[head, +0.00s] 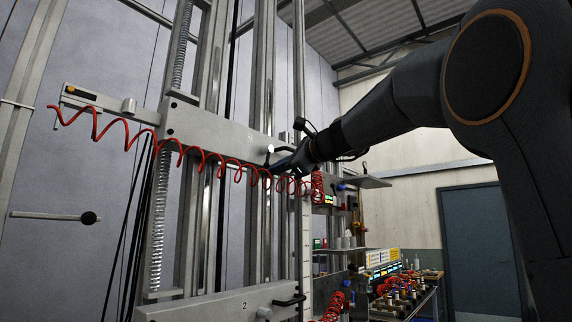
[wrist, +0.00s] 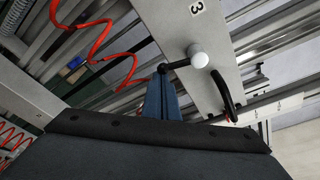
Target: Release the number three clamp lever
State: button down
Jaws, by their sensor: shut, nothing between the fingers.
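The number three clamp lever (wrist: 178,65) is a short black arm with a white ball knob (wrist: 198,56). It sits on a grey beam (wrist: 215,32) marked "3" in the wrist view. In the head view the white knob (head: 270,149) shows near the right end of the upper beam (head: 205,128). My gripper (wrist: 160,75) has blue fingers, shut and empty. Its tips overlap the lever's black end, left of the knob, in the wrist view; I cannot tell whether they touch it. In the head view my gripper (head: 282,164) is at the beam's right end.
A black curved handle (wrist: 226,96) is on the same beam, right of my fingers. A red coiled hose (head: 165,145) hangs along the beam. A lower beam marked "2" (head: 225,303) has its own black handle (head: 290,301). A bench with bottles (head: 405,292) stands at lower right.

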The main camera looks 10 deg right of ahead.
aim_at(249, 152)
jog(key=shift+m, duration=0.6)
jog(key=shift+s+a+r+p, duration=0.95)
jog(key=shift+a+r, duration=0.1)
jog(key=shift+a, duration=0.1)
jog(key=shift+s+a+r+p, duration=0.8)
jog(key=shift+s+a+r, duration=0.1)
jog(key=shift+a+r, duration=0.2)
jog(key=shift+r, duration=0.25)
jog(key=shift+r+p, duration=0.3)
jog(key=shift+p, duration=0.05)
